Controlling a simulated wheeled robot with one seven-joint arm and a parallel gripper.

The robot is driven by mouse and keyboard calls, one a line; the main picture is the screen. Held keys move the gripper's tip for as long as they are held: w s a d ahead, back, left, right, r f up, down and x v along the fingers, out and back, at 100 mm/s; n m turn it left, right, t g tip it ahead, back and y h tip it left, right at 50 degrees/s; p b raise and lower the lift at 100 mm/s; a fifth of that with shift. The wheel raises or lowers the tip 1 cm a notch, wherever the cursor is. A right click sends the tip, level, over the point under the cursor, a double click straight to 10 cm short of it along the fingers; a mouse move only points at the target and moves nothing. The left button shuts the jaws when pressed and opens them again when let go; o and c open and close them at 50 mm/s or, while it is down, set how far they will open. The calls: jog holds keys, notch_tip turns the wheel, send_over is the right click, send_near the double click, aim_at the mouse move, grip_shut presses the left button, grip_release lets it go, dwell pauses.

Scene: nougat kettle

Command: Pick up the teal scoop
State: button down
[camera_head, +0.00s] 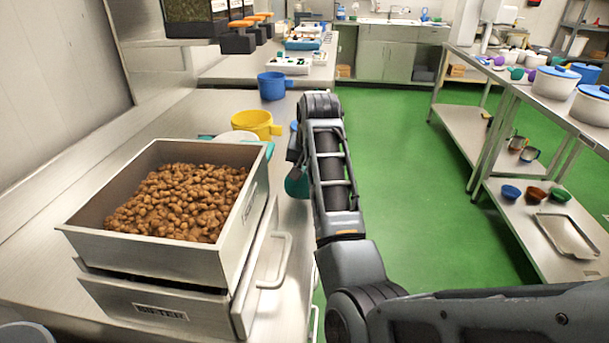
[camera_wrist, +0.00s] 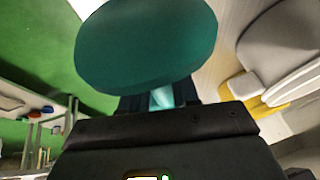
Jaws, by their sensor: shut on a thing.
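The teal scoop (camera_wrist: 148,45) fills the upper middle of the wrist view, its rounded bowl close to the camera. Its lighter handle (camera_wrist: 162,97) runs down between the jaws of my gripper (camera_wrist: 160,100), which are shut on it. In the head view the scoop (camera_head: 297,183) shows only in part, beside my dark arm at the counter's right edge. My arm hides the rest of it and most of the gripper. I cannot tell from the head view how far the scoop is from the counter.
A steel bin of brown nuggets (camera_head: 80,222) stands on the counter at the left, left of my arm. Behind it are a yellow container (camera_head: 258,124) and a blue one (camera_head: 272,86). A shelved steel table (camera_head: 495,90) stands at the right, across open green floor (camera_head: 410,190).

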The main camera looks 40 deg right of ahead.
notch_tip(320, 180, up, 3)
jog(key=shift+d, duration=0.15)
jog(key=d+r+p, duration=0.3)
jog(key=d+r, duration=0.8)
jog(key=shift+s+d+r+p, duration=0.2)
jog(key=shift+r+p, duration=0.1)
jog(key=shift+p, duration=0.1)
jog(key=shift+w, duration=0.1)
